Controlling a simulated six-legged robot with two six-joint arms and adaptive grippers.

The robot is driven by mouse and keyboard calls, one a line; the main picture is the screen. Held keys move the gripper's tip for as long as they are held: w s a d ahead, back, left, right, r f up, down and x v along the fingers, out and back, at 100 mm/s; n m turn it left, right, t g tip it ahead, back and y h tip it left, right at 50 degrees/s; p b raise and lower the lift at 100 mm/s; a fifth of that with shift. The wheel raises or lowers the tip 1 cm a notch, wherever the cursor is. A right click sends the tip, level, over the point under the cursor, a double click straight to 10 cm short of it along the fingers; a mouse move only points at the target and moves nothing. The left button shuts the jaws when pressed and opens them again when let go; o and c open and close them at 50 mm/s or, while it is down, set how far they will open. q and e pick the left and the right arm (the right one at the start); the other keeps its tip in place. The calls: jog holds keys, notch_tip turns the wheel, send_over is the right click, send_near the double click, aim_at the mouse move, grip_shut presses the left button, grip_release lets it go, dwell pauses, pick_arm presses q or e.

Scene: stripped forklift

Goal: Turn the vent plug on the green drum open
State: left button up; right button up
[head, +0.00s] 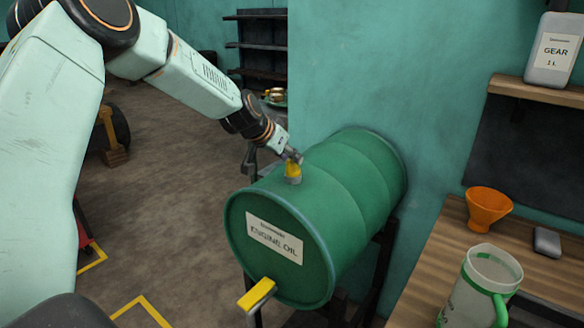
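The green drum (350,190) lies on its side on a dark stand, with an "ENGINE OIL" label on its front end. The yellow vent plug (293,171) stands on top of the drum near the front end. My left gripper (292,159) is at the top of the plug, coming from the upper left. Its fingers are small here and partly hidden, so I cannot tell whether they are closed on the plug. A yellow tap handle (257,295) sticks out at the lower front of the drum. My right gripper is not in view.
A wooden bench (430,275) at the right holds an orange funnel (488,208), a clear jug with a green handle (482,290) and a small grey object (547,241). A "GEAR" bottle (553,50) stands on a shelf above. Open floor lies left of the drum.

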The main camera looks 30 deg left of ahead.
pick_arm(q)
jog(key=shift+w+a+f, duration=0.2)
jog(key=shift+w+f, duration=0.2)
jog(key=shift+f, duration=0.25)
jog(key=shift+w+f+b, duration=0.15)
jog(key=shift+w+b, duration=0.1)
jog(key=shift+b, duration=0.2)
jog(key=shift+w+d, duration=0.15)
jog(key=shift+d, duration=0.1)
jog(key=shift+d+r, duration=0.2)
jog(key=shift+d, duration=0.2)
jog(key=shift+a, duration=0.25)
jog(key=shift+a+f, duration=0.2)
jog(key=shift+a, duration=0.05)
jog(key=shift+c, duration=1.2)
jog(key=shift+d, duration=0.25)
jog(key=shift+c, duration=1.4)
jog(key=shift+d+r, duration=0.1)
jog(key=shift+r, duration=0.05)
jog(key=shift+c, duration=0.8)
grip_shut()
